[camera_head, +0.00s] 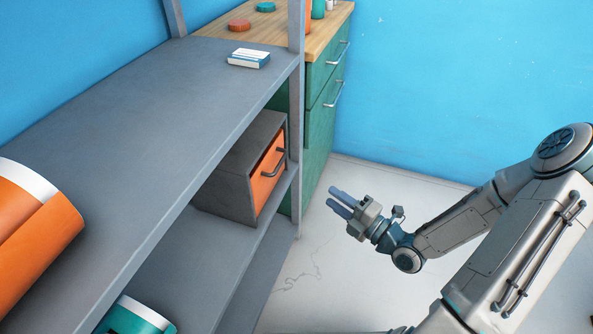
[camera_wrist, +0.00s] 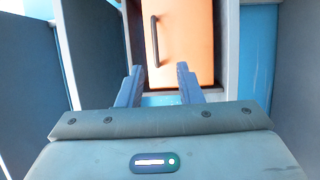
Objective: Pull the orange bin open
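The orange bin (camera_head: 268,172) is an orange drawer front with a dark bar handle (camera_head: 271,163), set in a grey box (camera_head: 236,182) on the lower shelf. It looks closed or nearly so in the head view. In the wrist view the orange front (camera_wrist: 182,45) fills the upper middle, with its dark handle (camera_wrist: 154,41) upright in the picture. My gripper (camera_head: 339,202) is to the right of the bin in the head view, in free air and apart from it. Its two fingers are spread with nothing between them, and in the wrist view (camera_wrist: 159,85) they point toward the orange front.
The grey shelf unit (camera_head: 165,95) has an upright post (camera_head: 296,90) beside the bin. A green cabinet (camera_head: 322,130) with metal handles stands behind. The floor (camera_head: 330,270) near my gripper is clear.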

